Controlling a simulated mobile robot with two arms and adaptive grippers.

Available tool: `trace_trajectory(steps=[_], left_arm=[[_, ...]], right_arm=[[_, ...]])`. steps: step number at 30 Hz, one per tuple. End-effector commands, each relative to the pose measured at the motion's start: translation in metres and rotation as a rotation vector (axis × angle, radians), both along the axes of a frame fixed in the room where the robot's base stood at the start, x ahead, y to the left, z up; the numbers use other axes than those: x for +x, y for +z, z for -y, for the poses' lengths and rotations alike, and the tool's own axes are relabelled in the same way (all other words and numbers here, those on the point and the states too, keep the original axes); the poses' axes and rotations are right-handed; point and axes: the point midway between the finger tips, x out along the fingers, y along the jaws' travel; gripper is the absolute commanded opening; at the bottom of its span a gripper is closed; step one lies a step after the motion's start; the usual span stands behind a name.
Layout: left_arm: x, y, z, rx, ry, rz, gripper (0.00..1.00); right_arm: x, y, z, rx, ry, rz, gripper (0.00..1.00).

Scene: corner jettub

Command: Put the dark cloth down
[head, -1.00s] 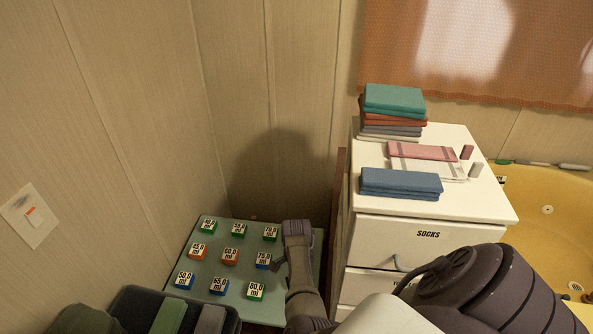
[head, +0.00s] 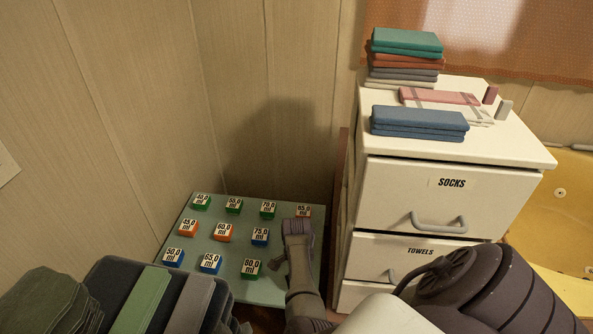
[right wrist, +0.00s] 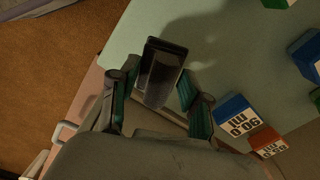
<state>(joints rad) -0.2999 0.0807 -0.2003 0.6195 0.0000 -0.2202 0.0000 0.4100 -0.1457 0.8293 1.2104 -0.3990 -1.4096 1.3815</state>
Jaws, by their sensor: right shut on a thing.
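A small dark folded thing (right wrist: 162,72), which looks like the dark cloth, is in the right wrist view between the fingers of my right gripper (right wrist: 158,98). The gripper is shut on it, above the pale green table (right wrist: 215,35). In the head view my right gripper (head: 298,238) is over the table's right part, close to the white drawer unit. The hand hides the cloth there, and I cannot tell whether the cloth touches the tabletop. My left gripper is not in view.
Several labelled coloured blocks (head: 222,232) stand on the table; a blue one (right wrist: 236,116) is close to the right gripper. The white drawer unit (head: 450,195) bears folded towels (head: 418,120). Dark and green cloth-like things (head: 140,300) are at the lower left. A yellow tub (head: 560,215) is at right.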

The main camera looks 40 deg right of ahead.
Motion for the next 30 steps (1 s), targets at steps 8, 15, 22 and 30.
trace_trajectory(steps=[8, 15, 22, 30], left_arm=[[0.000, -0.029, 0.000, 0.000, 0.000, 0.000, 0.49], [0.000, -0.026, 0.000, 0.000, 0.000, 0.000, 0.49], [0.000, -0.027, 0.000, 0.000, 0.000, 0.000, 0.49], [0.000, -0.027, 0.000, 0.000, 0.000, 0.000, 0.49]], right_arm=[[0.000, -0.032, 0.000, 0.000, 0.000, 0.000, 0.15], [0.000, -0.030, 0.000, 0.000, 0.000, -0.001, 0.15], [0.000, -0.032, 0.000, 0.000, 0.000, -0.001, 0.72], [0.000, -0.032, 0.000, 0.000, 0.000, -0.001, 0.72]])
